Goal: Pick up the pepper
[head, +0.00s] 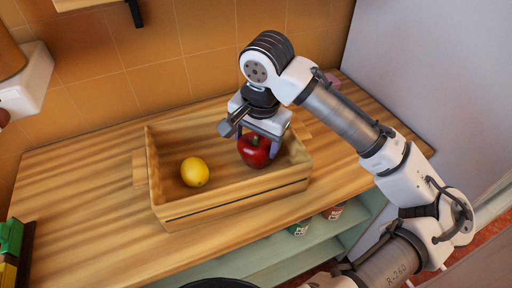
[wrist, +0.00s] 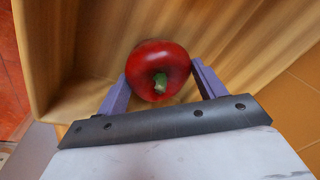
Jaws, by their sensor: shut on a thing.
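The red pepper (head: 255,150) is in the right part of the wooden crate (head: 235,206). In the wrist view the pepper (wrist: 158,70) shows its green stem toward the camera. My gripper (head: 258,145) reaches down into the crate from above. Its two purple fingers stand on either side of the pepper, shut on it, and they also show in the wrist view (wrist: 160,88). I cannot tell whether the pepper touches the crate floor.
A yellow lemon (head: 194,172) lies in the left part of the crate. The crate stands on a wooden counter (head: 85,185) against a tiled wall (head: 130,100). Cans (head: 299,229) sit on a shelf below the counter.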

